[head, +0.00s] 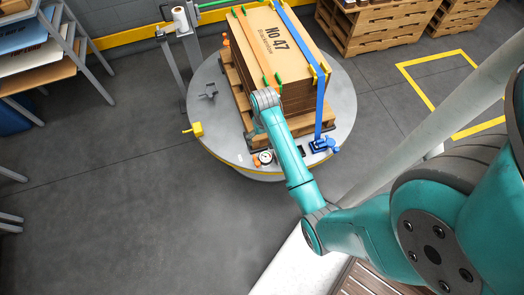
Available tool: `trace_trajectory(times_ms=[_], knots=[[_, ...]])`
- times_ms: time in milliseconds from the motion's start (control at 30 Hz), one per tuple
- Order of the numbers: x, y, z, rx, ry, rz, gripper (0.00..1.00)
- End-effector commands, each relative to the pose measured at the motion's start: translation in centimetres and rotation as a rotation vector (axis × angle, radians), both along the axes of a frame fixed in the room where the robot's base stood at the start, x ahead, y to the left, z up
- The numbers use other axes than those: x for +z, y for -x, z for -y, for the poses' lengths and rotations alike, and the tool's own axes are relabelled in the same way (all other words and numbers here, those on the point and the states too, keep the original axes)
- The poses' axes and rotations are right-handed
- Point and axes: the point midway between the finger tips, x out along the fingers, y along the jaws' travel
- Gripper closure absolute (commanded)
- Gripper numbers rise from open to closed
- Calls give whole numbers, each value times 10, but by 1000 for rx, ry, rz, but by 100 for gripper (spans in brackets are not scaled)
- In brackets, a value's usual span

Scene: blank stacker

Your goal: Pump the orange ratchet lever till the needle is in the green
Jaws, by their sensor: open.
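My teal arm reaches over the round grey turntable (336,108). Its wrist is above the near end of the box stack (262,38), and my gripper's fingers are hidden beneath it. A small round white gauge (265,157) sits near the turntable's front edge, just left of my forearm. Its needle is too small to read. A small orange part (257,163) shows beside the gauge; I cannot tell if it is the lever. An orange strap (254,48) runs over the stack, and its near end is hidden by my wrist.
A blue strap (297,35) runs down to a blue ratchet (322,145) on the right. A yellow block (194,129) stands at the turntable's left edge. Shelves (40,60) stand at left, wooden pallets (375,25) at back right. The floor at lower left is clear.

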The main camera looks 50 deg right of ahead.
Motion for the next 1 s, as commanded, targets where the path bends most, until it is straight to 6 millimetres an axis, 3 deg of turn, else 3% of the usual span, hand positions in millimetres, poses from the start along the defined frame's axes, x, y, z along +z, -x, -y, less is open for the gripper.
trace_trajectory(times_ms=[200,400,1000], knots=[[-39,1,-1,0,-1,-2,0],[-58,0,0,0,1,1,0],[-61,0,0,0,1,2,0]])
